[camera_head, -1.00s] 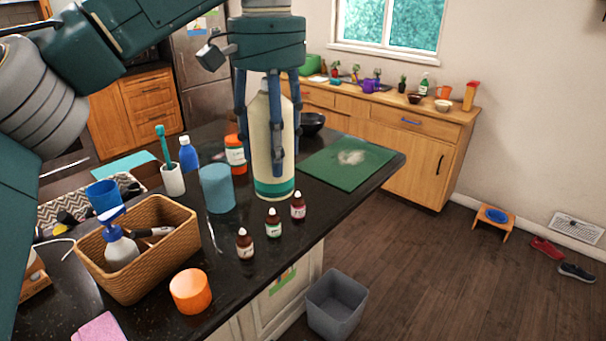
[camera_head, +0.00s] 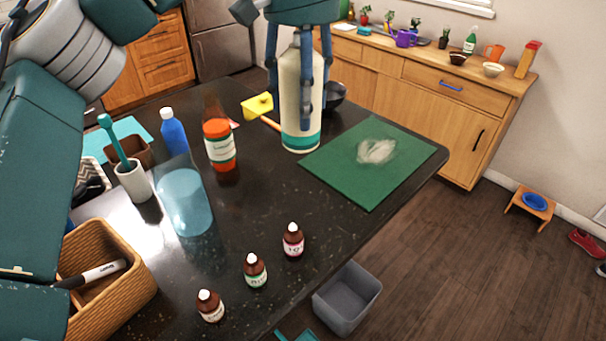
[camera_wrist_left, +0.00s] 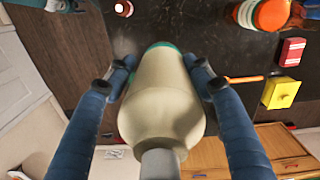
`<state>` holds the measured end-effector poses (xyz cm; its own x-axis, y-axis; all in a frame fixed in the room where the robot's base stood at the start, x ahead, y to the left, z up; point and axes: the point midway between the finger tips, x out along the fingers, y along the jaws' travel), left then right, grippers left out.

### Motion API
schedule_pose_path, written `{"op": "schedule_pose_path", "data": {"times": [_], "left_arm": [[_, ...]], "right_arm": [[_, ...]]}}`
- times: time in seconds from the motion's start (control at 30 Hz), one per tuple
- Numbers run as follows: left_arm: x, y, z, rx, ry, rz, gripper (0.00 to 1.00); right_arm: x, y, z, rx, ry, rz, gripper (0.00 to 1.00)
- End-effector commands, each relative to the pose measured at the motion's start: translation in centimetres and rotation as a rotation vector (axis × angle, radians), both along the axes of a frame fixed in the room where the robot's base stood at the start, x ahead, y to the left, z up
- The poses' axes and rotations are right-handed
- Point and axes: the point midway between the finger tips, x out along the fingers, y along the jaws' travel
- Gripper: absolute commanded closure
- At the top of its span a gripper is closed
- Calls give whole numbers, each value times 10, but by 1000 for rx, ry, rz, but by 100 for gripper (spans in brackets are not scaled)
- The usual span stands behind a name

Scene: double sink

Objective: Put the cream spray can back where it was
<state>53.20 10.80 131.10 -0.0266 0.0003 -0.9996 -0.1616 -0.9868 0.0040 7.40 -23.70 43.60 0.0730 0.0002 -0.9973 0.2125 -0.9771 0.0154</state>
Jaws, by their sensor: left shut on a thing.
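The cream spray can (camera_head: 296,110) is a tall cream cylinder with a teal band near its base. My left gripper (camera_head: 306,95) comes down over it from above and is shut on it, with blue fingers on its sides. The can is upright, beside the upper left corner of the green mat (camera_head: 340,165). I cannot tell whether its base touches the dark counter (camera_head: 250,200). In the left wrist view the can (camera_wrist_left: 165,95) sits between the fingers of my left gripper (camera_wrist_left: 158,72).
Small dropper bottles (camera_head: 255,270) stand nearer. A yellow box (camera_head: 257,106) lies behind left.

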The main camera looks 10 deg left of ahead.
Motion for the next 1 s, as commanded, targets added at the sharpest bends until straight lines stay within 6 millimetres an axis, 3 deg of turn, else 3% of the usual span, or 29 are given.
{"op": "schedule_pose_path", "data": {"times": [0.03, 0.17, 0.27, 0.4, 0.53, 0.67, 0.9, 1.0], "left_arm": [[-1, 0, -17, -4, 4, -3, 100], [0, 0, -50, -3, 5, -1, 100], [0, 0, -72, -3, 2, -1, 100], [0, 1, -95, -1, -1, 1, 100], [1, 0, -105, -1, -3, 2, 100], [1, 1, -113, 0, -2, 2, 100], [1, 1, -146, 0, -1, 1, 100], [1, 0, -150, -2, -3, 1, 100]], "right_arm": [[-9, -1, -5, -2, 12, 1, 60], [-18, -3, -6, -4, 22, 1, 60], [-7, -2, -4, -3, 7, 2, 60], [25, 1, 4, 3, -39, 2, 60], [39, 2, 8, 5, -60, 2, 60], [33, 1, 9, 3, -49, 2, 60], [3, 1, 18, 1, -6, 1, 60], [1, 1, 17, 2, -5, 1, 60]]}}
